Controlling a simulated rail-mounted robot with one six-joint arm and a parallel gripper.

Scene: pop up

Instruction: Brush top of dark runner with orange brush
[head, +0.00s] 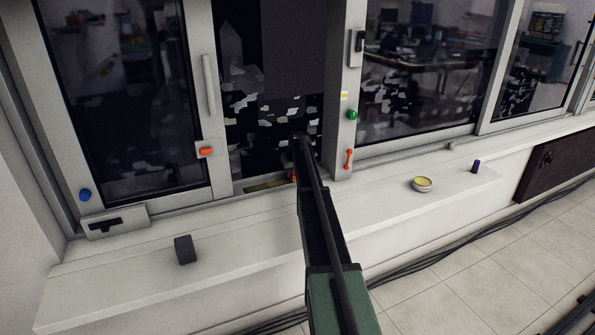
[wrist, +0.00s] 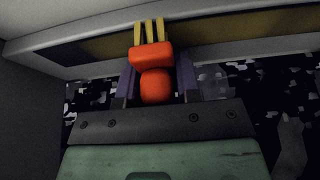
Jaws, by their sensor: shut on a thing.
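My gripper (wrist: 156,78) is shut on the orange brush (wrist: 152,56), with one purple-grey finger on each side of its handle. The brush's yellow bristles point up in the wrist view and overlap a long brownish runner strip (wrist: 225,45) set in a pale frame; I cannot tell whether they touch it. The strip is darker toward its left end. In the head view the strip (head: 265,184) lies at the bottom of the window opening. There my gripper (head: 291,162) is mostly hidden by my arm, and only a bit of the orange brush (head: 294,176) shows.
Window frames with glass stand left and right of the opening. A red handle (head: 348,159) and green knob (head: 351,115) sit on the right post.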

